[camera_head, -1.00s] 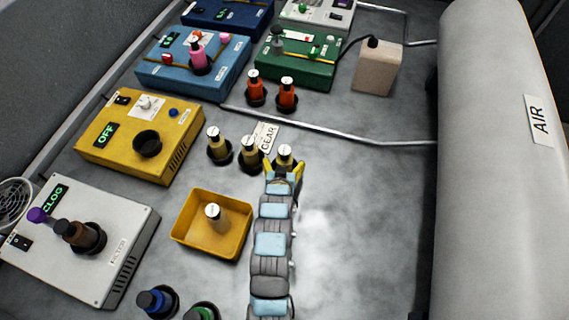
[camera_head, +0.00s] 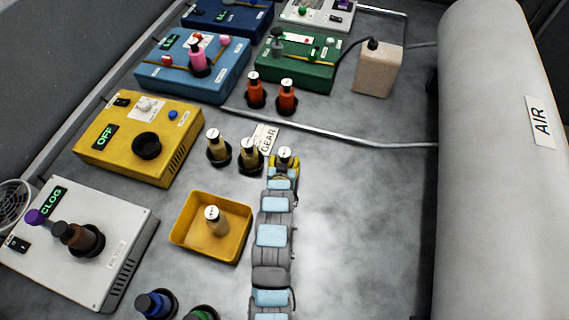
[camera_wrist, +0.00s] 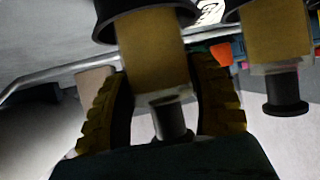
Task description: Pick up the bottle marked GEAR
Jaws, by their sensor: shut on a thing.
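My gripper (camera_head: 284,168) is shut on a tan bottle (camera_head: 286,153) with a pale round cap top, the rightmost of three similar bottles. In the wrist view, which looks upside down, my two yellow ribbed fingers (camera_wrist: 168,105) stand on either side of the tan bottle (camera_wrist: 152,50). A black cup (camera_wrist: 145,20) surrounds its base end, and its grey neck and cap point toward the palm. A white GEAR sign (camera_head: 266,137) lies just behind the bottles. The small print on the caps is unreadable.
Two tan bottles (camera_head: 249,151) (camera_head: 214,143) stand in black cups to the left; one shows close by in the wrist view (camera_wrist: 275,40). A yellow tray (camera_head: 183,240) holds another pale bottle. Red bottles (camera_head: 287,92) stand farther back. The bench at right is clear.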

